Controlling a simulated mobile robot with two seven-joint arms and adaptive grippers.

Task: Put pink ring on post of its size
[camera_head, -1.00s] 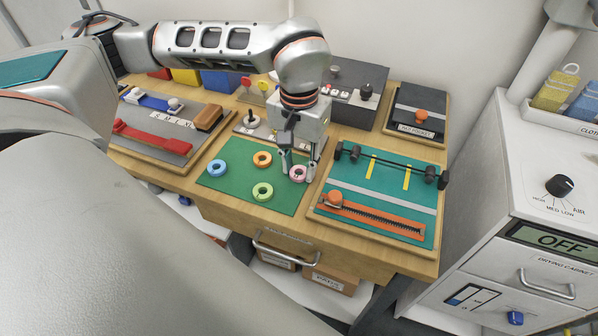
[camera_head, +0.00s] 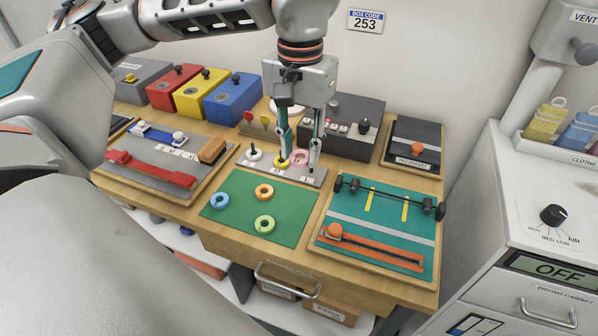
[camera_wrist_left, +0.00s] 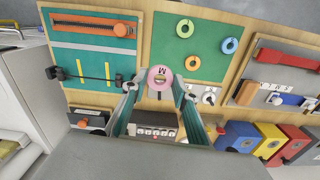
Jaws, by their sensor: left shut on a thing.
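My left gripper (camera_head: 299,164) is shut on the pink ring (camera_head: 300,157) and holds it over the right part of the grey post board (camera_head: 262,168). In the left wrist view the pink ring (camera_wrist_left: 159,79) sits between the fingertips, with a letter M visible on it. A post with a white base (camera_head: 253,153) stands at the board's left. My right gripper is not in view.
The green mat (camera_head: 238,209) holds a blue ring (camera_head: 219,200), an orange ring (camera_head: 264,191) and a light green ring (camera_head: 264,223). A teal slider board (camera_head: 370,218) lies to the right. A dark switch box (camera_head: 345,143) stands close behind the gripper.

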